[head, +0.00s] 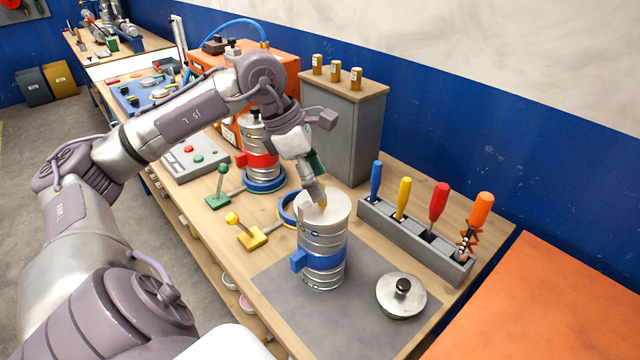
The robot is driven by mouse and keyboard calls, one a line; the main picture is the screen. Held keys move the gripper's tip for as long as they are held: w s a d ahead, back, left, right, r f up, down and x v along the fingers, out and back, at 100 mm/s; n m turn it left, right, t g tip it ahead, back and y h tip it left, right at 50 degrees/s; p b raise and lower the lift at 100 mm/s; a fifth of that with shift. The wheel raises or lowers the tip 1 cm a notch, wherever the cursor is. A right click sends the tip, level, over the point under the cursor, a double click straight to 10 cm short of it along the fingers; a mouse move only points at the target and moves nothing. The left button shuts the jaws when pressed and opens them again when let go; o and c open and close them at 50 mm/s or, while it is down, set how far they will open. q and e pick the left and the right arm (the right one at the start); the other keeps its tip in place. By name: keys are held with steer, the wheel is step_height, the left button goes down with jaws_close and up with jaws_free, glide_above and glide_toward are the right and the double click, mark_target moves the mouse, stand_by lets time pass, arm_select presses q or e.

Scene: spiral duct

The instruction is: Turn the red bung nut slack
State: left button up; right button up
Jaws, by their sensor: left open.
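A silver ribbed duct (323,238) stands upright on a grey mat, with a blue band and a blue block (298,261) on its left side. Behind it stands a second ribbed duct with a red band (262,160) and a red block (241,160) on its left side. I cannot tell for sure which red part is the bung nut. My left gripper (321,200) points down at the top of the front duct, apart from the red parts. It is open; a small yellowish bit shows at its tips, and contact is unclear. My right gripper is out of view.
A silver lid with a black knob (402,295) lies on the mat (372,332). A grey rack (417,240) holds upright coloured tools at the right. Green (218,198) and yellow (252,237) levers stand left of the front duct. A grey cabinet (345,130) stands behind.

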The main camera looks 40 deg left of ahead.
arm_select(q)
steer(key=shift+x, duration=0.75)
steer(key=shift+f, duration=0.25)
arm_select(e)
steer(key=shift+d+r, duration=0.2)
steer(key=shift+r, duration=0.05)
arm_select(q)
steer(key=c, duration=1.2)
steer(key=shift+o, duration=0.2)
steer(key=shift+f+n+b, duration=0.15)
steer(key=shift+n+b, duration=0.35)
steer(key=shift+b, duration=0.1)
steer(key=shift+n+t+y+b, duration=0.3)
steer(key=shift+n+b, duration=0.05)
steer(key=shift+n, duration=0.15)
steer(key=shift+d+n+y, duration=0.2)
steer(key=shift+n+y, duration=0.2)
steer(key=shift+n, duration=0.6)
steer(key=shift+n+t, duration=0.3)
steer(key=shift+n, duration=0.2)
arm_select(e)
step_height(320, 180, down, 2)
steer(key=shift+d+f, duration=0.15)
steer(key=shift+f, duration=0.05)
